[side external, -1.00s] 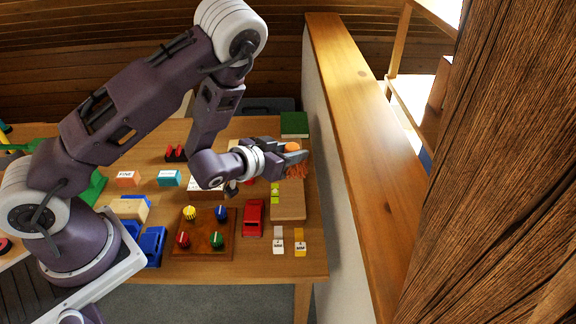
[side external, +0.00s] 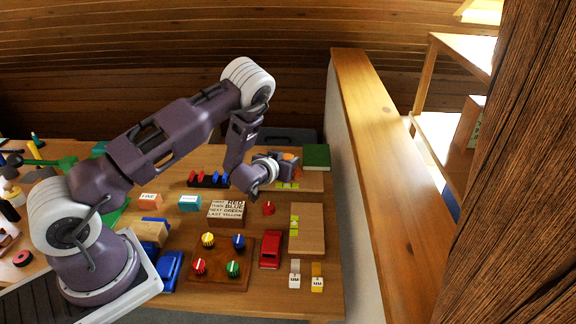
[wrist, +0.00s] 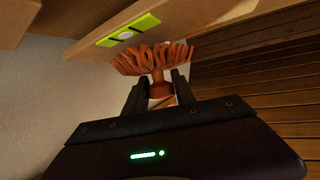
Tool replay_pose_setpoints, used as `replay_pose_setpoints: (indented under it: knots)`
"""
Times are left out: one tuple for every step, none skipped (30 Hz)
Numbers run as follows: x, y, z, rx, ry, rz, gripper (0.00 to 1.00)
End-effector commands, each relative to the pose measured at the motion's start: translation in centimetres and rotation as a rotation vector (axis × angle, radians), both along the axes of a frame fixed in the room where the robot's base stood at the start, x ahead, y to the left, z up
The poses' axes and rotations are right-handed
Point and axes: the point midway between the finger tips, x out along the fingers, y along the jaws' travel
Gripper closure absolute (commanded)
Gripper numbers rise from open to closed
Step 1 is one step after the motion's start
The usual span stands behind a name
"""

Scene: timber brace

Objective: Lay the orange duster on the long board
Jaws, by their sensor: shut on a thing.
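My gripper (wrist: 160,78) is shut on the orange duster (wrist: 155,60), with its bristles pointing away from the wrist. In the side view, the gripper (side external: 288,162) is near the far end of the table, and only a little of the duster's orange (side external: 289,156) shows. A pale wooden board (side external: 314,183) with yellow-green patches lies below and beside the gripper, partly hidden by it. A second pale board (side external: 312,232) with yellow-green patches lies nearer. In the wrist view, a board (wrist: 185,18) is just past the bristles; contact cannot be told.
A green book (side external: 316,156) lies behind the gripper. A red car (side external: 270,250), a knob panel (side external: 219,276) and a lettered sign (side external: 226,210) are on the table (side external: 335,290). A wall with a wooden ledge (side external: 385,150) runs along the right side.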

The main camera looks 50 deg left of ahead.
Motion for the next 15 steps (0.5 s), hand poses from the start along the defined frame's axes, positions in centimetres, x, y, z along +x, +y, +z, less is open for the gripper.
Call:
replay_pose_setpoints:
  knots:
    - [-0.01, -0.05, -0.79, 0.0, 0.001, -0.001, 1.0]
    - [-0.02, -0.05, -1.1, 0.0, 0.001, -0.001, 1.0]
    - [0.01, -0.06, -1.27, 0.0, -0.001, -0.002, 1.0]
    - [0.03, -0.06, -1.29, 0.0, -0.002, -0.002, 1.0]
    - [0.04, -0.06, -1.27, 0.0, -0.003, -0.002, 1.0]
    - [0.04, -0.06, -1.24, 0.0, -0.003, -0.002, 1.0]
    - [0.03, -0.06, -1.24, 0.0, -0.003, -0.002, 1.0]
    - [0.04, -0.06, -1.23, 0.0, -0.002, -0.002, 1.0]
    - [0.03, -0.06, -1.24, 0.0, -0.002, -0.002, 1.0]
    - [0.03, -0.06, -1.26, 0.0, -0.002, -0.002, 1.0]
    - [0.02, -0.07, -1.32, 0.0, -0.002, -0.002, 1.0]
    - [0.03, -0.06, -1.44, 0.0, -0.002, -0.002, 1.0]
    - [0.03, -0.06, -1.54, 0.0, -0.002, -0.002, 1.0]
    - [0.02, -0.07, -1.55, 0.0, -0.002, -0.002, 0.65]
    - [0.02, -0.07, -1.52, 0.0, -0.002, -0.002, 0.57]
